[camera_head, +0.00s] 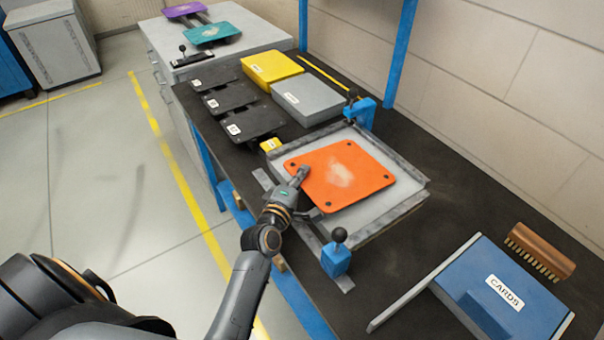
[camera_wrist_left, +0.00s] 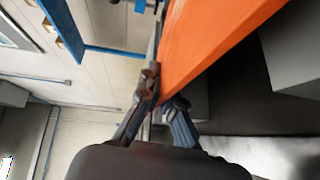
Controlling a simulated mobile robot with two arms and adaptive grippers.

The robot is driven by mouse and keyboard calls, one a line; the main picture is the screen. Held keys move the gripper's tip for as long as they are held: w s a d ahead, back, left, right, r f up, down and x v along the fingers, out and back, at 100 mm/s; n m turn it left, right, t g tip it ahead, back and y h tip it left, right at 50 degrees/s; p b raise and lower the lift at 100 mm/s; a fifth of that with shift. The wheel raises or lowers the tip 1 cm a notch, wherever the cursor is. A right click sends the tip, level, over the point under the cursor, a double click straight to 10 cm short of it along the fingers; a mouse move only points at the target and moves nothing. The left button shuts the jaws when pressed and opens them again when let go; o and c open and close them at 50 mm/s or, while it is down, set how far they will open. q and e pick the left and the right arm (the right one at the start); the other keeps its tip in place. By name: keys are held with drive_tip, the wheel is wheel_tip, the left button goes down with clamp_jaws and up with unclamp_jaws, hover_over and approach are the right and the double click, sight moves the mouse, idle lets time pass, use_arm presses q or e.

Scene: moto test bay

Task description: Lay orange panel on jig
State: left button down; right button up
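The orange panel (camera_head: 340,176), a flat plate with rounded corners, dark holes and a pale worn patch, is over the jig (camera_head: 408,200), a pale metal plate with raised rails. I cannot tell whether it touches the jig's surface. My left gripper (camera_head: 303,192) is at the panel's left edge, with one finger over its top face. In the left wrist view, the gripper's fingers (camera_wrist_left: 162,103) close on either side of the edge of the orange panel (camera_wrist_left: 205,35). My right gripper is not in view.
Blue clamps stand at the jig's far corner (camera_head: 361,112) and near corner (camera_head: 336,256). A blue CARDS box (camera_head: 500,290) and a brush (camera_head: 540,250) lie to the right. Yellow (camera_head: 271,67) and grey (camera_head: 306,98) boxes and dark labelled stands (camera_head: 250,122) fill the far bench.

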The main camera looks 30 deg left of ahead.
use_arm(q)
drive_tip(key=shift+f, duration=0.25)
idle(0.6)
drive_tip(key=c, duration=1.3)
unclamp_jaws()
drive_tip(key=shift+f+b, duration=0.5)
drive_tip(key=shift+f, duration=0.25)
drive_tip(key=shift+s+a, duration=0.65)
drive_tip(key=shift+s, duration=0.45)
drive_tip(key=shift+s+a, duration=0.65)
drive_tip(key=shift+s, duration=0.4)
drive_tip(key=shift+s+a, duration=0.65)
drive_tip(key=shift+s, duration=0.45)
